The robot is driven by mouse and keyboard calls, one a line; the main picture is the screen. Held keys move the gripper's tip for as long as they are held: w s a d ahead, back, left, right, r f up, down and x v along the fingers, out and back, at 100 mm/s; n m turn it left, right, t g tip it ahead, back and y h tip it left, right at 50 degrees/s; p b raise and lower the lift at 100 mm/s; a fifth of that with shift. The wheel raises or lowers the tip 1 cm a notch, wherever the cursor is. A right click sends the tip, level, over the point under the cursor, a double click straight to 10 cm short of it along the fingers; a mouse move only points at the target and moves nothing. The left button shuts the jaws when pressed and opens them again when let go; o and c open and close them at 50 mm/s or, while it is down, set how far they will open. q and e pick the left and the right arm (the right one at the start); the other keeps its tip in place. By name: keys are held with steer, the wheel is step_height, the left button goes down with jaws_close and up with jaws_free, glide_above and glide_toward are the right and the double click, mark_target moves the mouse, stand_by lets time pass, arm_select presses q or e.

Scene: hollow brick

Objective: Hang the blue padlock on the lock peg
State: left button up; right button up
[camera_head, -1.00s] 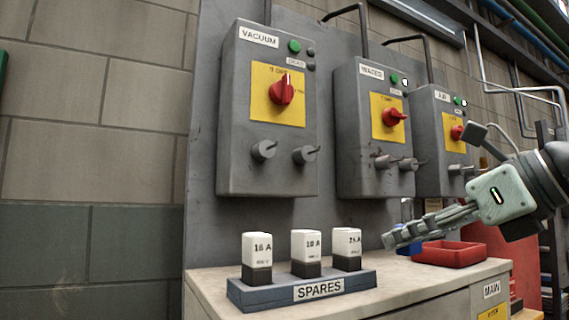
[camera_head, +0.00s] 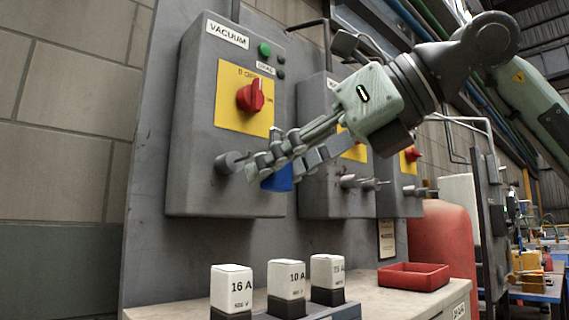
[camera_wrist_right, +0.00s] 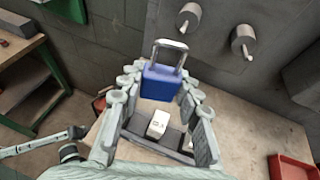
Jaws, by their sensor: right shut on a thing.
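The blue padlock (camera_head: 278,180) is between the fingers of my right gripper (camera_head: 258,170), in front of the lower part of the VACUUM box (camera_head: 190,140). In the right wrist view the padlock (camera_wrist_right: 160,83) hangs between both finger rows (camera_wrist_right: 160,98), its grey shackle upward. My right gripper is shut on it. A grey peg (camera_head: 232,162) sticks out of the box just left of the fingertips. The wrist view shows two such pegs, one (camera_wrist_right: 187,17) above the shackle and one (camera_wrist_right: 243,40) to its right. The padlock is apart from both there. My left gripper is not seen.
Below, on the bench (camera_head: 395,298), stand several white fuses (camera_head: 286,280) and a red tray (camera_head: 413,276). Two more switch boxes with pegs stand to the right, partly behind my right arm. A red rounded body (camera_head: 440,240) is further right.

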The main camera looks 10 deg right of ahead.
steer(key=shift+w+a, duration=0.35)
steer(key=shift+w, duration=0.1)
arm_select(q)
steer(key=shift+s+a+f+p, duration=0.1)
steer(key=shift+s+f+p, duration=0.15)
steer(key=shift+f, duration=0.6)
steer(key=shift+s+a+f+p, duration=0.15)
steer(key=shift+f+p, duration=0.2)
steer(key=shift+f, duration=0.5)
arm_select(e)
steer(key=shift+w+a+f, duration=0.2)
steer(key=shift+w+a, duration=0.45)
steer(key=shift+w, duration=0.25)
steer(key=shift+w+a+f, duration=0.25)
steer(key=shift+w+a, duration=0.45)
steer(key=shift+w, duration=0.25)
steer(key=shift+w+a+f, duration=0.2)
steer(key=shift+w+a, duration=0.45)
steer(key=shift+w, duration=0.25)
